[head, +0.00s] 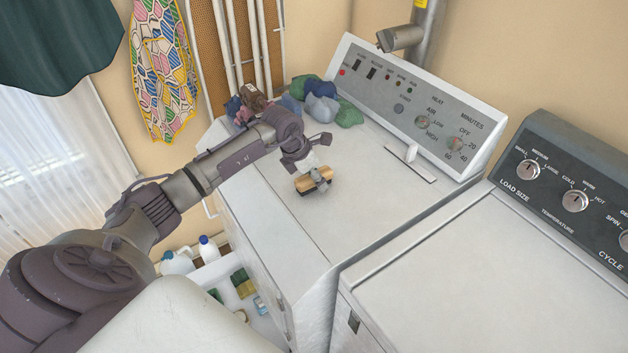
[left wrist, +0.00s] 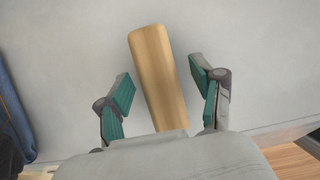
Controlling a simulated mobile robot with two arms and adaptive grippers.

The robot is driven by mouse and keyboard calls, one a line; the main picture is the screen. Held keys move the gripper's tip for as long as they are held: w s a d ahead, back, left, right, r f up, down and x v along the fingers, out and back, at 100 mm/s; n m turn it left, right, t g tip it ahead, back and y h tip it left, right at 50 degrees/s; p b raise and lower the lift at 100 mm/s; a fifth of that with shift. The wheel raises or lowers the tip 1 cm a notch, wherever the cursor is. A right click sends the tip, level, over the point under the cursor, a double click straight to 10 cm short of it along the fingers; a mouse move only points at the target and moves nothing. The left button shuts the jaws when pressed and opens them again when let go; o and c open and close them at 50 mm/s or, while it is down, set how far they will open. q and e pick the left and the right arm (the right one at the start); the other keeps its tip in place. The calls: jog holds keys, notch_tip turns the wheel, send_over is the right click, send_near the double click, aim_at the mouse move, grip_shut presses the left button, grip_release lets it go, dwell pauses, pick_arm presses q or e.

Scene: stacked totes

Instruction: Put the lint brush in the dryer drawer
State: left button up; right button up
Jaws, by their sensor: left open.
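The lint brush is a wooden block (head: 305,184) lying on top of the dryer. In the left wrist view the brush (left wrist: 158,65) runs lengthwise between my fingers, with a gap on both sides. My left gripper (head: 316,172) is open just over the brush; its teal-padded fingers (left wrist: 162,85) stand on either side of it. The gripper body hides the brush's near end. My right gripper is not in view.
Crumpled cloths (head: 322,108) lie at the dryer's back left, close to my forearm. The dryer's console (head: 400,105) rises behind. A washer (head: 500,270) stands to the right. A white bin (head: 225,272) with bottles is at lower left. The dryer top right of the brush is clear.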

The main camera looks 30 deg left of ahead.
pick_arm(q)
jog(key=shift+f, duration=0.15)
dwell(0.3)
grip_shut()
